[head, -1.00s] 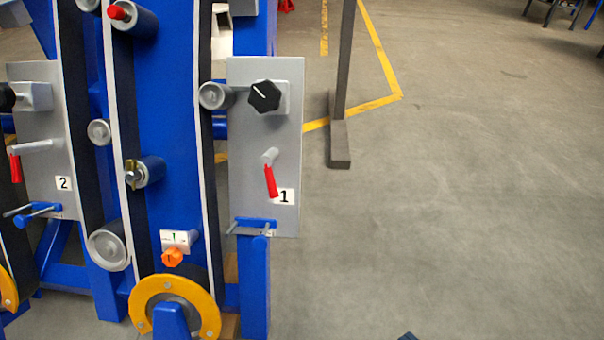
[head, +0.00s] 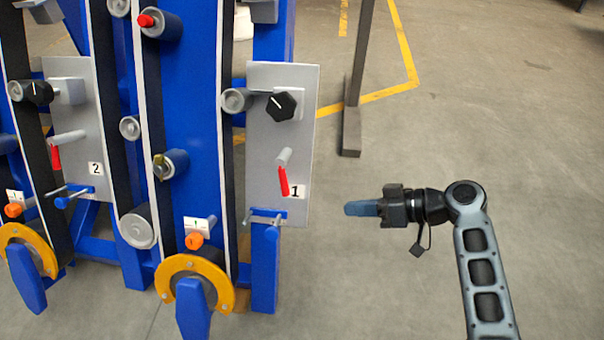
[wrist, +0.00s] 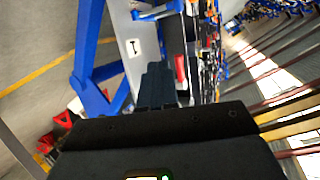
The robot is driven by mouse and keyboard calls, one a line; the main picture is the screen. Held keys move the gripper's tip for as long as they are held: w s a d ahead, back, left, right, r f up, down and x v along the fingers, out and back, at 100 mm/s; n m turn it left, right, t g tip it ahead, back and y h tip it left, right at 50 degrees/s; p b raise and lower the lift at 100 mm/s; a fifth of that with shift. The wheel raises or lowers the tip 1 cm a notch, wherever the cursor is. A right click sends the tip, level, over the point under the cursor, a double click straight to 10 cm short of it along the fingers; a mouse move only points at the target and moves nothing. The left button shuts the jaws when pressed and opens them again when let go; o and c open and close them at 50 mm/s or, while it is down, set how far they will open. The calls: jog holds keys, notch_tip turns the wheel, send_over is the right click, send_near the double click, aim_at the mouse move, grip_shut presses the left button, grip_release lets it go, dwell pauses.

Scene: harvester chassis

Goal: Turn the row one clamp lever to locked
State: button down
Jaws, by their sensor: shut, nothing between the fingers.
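The row one clamp lever (head: 284,181) has a red handle on a grey pivot and hangs down, tilted slightly, on the grey panel (head: 265,150) marked 1. The red handle also shows in the wrist view (wrist: 180,68), just beyond the fingers. My gripper (head: 348,209) is shut and empty, with blue-tipped fingers pointing left. In the head view it is to the right of the panel and a little lower than the lever, apart from it. In the wrist view the fingers (wrist: 158,84) cover part of the panel.
A black knob (head: 281,105) sits above the lever, and a blue bracket with pins (head: 266,215) below it. A second panel (head: 85,120) marked 2, with its own red lever (head: 56,157), is at the left. A grey post (head: 355,90) stands behind. The floor at right is clear.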

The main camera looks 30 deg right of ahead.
notch_tip(320, 180, up, 6)
jog(key=w+d+n+y, duration=0.2)
jog(key=b, duration=0.1)
send_near(283, 179)
jog(key=w+a+f, duration=0.3)
jog(key=a+f, duration=0.1)
jog(key=shift+w, duration=0.15)
jog(key=a+f+t+b, duration=0.1)
jog(key=b, duration=0.2)
jog(key=shift+w+a+b, duration=0.1)
jog(key=shift+a+b, duration=0.15)
jog(key=shift+b, duration=0.15)
